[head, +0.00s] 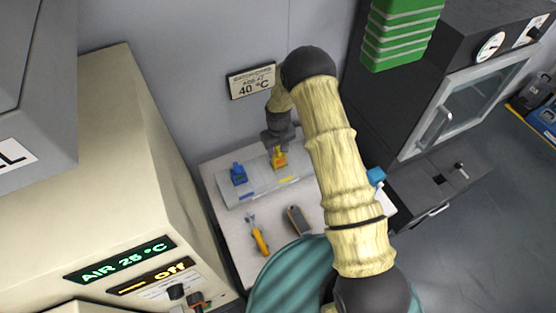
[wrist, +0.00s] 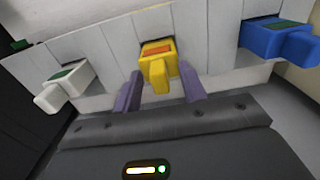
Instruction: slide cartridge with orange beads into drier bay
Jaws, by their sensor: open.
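A yellow cartridge (wrist: 157,50) with an orange-red window stands on the pale grey rack (wrist: 108,38); it also shows in the head view (head: 279,161). Finger contact is unclear. I cannot identify the drier bay.
The rack sits on a pale table (head: 230,222) with an orange-handled tool (head: 260,242) and a dark tool (head: 298,220). A beige machine (head: 120,180) reading "AIR 25 °C" is at left. A dark glass-doored cabinet (head: 460,90) is at right. My arm hides part of the table.

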